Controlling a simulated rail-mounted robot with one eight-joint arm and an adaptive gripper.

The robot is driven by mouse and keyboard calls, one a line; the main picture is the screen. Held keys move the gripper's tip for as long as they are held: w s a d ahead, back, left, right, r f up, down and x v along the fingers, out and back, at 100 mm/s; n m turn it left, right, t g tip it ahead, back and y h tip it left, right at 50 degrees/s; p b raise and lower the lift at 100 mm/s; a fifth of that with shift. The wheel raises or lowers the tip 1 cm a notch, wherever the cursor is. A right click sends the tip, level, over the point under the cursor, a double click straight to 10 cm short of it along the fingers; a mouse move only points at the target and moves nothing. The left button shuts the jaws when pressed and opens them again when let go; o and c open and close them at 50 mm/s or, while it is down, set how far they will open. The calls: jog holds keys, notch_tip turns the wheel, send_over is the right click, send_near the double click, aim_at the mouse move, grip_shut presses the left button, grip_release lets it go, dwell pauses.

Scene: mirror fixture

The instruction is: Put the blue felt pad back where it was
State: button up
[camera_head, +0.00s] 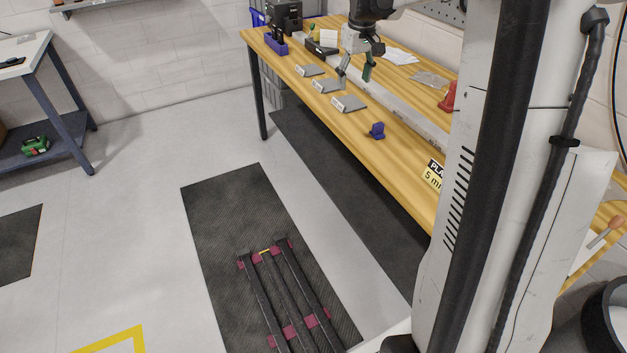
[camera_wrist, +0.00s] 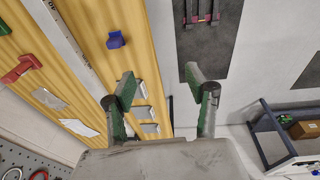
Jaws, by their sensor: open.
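A small dark-blue object (camera_head: 376,131) stands on the wooden bench near its front edge. It also shows in the wrist view (camera_wrist: 115,40); I cannot tell whether it is the felt pad or a holder. My gripper (camera_head: 354,82) is above the bench, farther back along it than the blue object and apart from it. In the wrist view my gripper (camera_wrist: 160,76) has its green-lined fingers spread wide, with nothing between them. Labelled grey plates lie near the bench's front edge: a near one (camera_head: 348,103), a middle one (camera_head: 327,86) and a far one (camera_head: 310,70).
A long pale rail (camera_head: 398,113) runs along the bench behind the plates. A red object (camera_head: 448,97) and a clear bag (camera_head: 429,79) lie farther right. A blue tray (camera_head: 276,43) is at the far end. Black bars (camera_head: 276,283) lie on the floor mat (camera_head: 222,208).

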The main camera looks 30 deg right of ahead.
jog(key=s+a+r+t, duration=0.1)
jog(key=s+a+r, duration=0.1)
jog(key=s+a, duration=0.55)
jog(key=s+a+r+t, duration=0.25)
jog(key=s+a, duration=0.35)
jog(key=a, duration=0.3)
jog(key=s+a+f+t, duration=0.1)
jog(key=s+a+f, duration=0.2)
jog(key=s+a, duration=0.2)
jog(key=s+a+f+t, duration=0.1)
jog(key=s+a+f, duration=0.2)
jog(key=s+a, duration=0.3)
jog(key=s, duration=0.3)
jog(key=shift+s+f+y, duration=0.2)
jog(key=shift+s+y, duration=0.15)
jog(key=shift+y, duration=0.05)
